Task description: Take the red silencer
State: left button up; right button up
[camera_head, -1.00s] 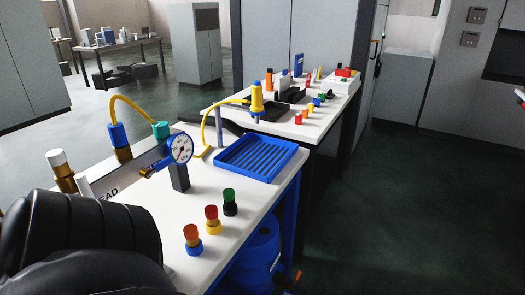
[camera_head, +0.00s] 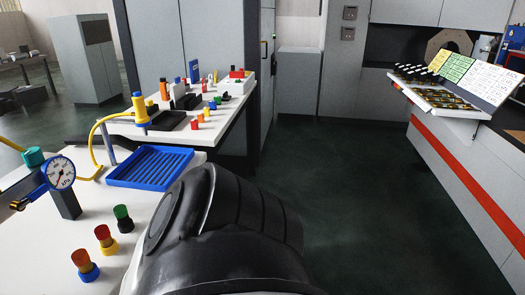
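A small red-topped piece with a yellow base (camera_head: 105,238) stands upright on the white near table. It is between an orange-topped piece with a blue base (camera_head: 85,264) and a green-topped piece with a black base (camera_head: 123,217). I cannot tell for sure whether it is the red silencer, as other small red pieces (camera_head: 195,124) stand on the farther table. A large black arm link of mine fills the bottom middle and covers part of the near table's right edge. Neither gripper shows.
A blue ribbed tray (camera_head: 150,167) lies on the near table, with a pressure gauge (camera_head: 60,174) on a dark stand to its left. The farther table holds a yellow cylinder (camera_head: 140,108) and many small parts. At right, a counter carries a sloped panel (camera_head: 440,98). The dark floor between is clear.

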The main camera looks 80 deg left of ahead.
aim_at(103, 233)
jog(key=u, duration=4.05)
jog(key=k, duration=1.05)
jog(key=z, duration=1.4)
jog(key=i, duration=1)
jog(key=u, duration=1.4)
